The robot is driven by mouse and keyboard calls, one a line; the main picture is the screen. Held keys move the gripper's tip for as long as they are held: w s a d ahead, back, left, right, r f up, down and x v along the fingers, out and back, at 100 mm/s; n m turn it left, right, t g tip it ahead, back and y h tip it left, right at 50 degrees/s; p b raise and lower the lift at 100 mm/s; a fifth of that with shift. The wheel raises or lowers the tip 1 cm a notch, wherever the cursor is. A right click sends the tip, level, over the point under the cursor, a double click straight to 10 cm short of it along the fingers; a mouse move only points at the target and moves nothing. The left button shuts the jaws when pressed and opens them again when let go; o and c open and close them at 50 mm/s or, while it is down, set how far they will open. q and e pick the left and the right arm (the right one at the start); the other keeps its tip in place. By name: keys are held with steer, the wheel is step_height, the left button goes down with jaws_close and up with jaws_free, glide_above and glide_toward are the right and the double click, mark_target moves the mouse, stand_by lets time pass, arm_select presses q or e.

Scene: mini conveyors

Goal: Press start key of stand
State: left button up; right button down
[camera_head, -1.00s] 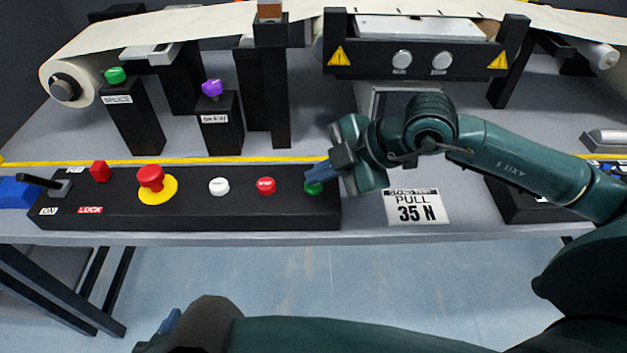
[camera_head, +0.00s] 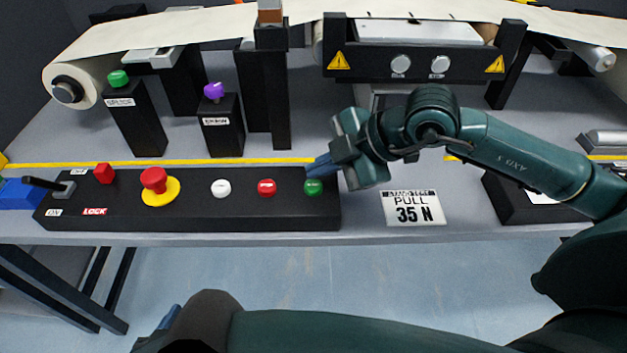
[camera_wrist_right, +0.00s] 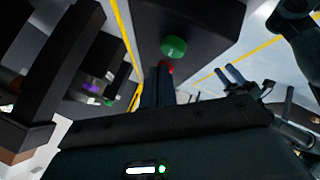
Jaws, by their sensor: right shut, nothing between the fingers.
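The green key (camera_head: 313,187) is at the right end of the black control box, with a small white label on its cap that I cannot read for sure. It also shows in the right wrist view (camera_wrist_right: 173,47). My right gripper (camera_head: 318,168) is shut and empty, just behind and above the green key and apart from it in the picture. Its fingers (camera_wrist_right: 158,88) point toward the key in the wrist view. My left gripper (camera_head: 170,320) shows only as a blue tip low in the head view; in the wrist view its two fingers (camera_wrist_right: 231,75) stand apart.
The black box (camera_head: 110,212) also carries a red key (camera_head: 267,188), a white key (camera_head: 221,188), a red mushroom button (camera_head: 154,180) and a lever (camera_head: 45,183). Posts with a green knob (camera_head: 118,78) and a purple knob (camera_head: 214,91) stand behind. A "35 N" sign (camera_head: 413,208) lies at right.

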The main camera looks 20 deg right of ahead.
mark_target(322, 186)
step_height(322, 186, up, 5)
steer(key=p, duration=0.3)
steer(key=shift+f, duration=0.15)
stand_by(0.6)
steer(key=shift+d, duration=0.1)
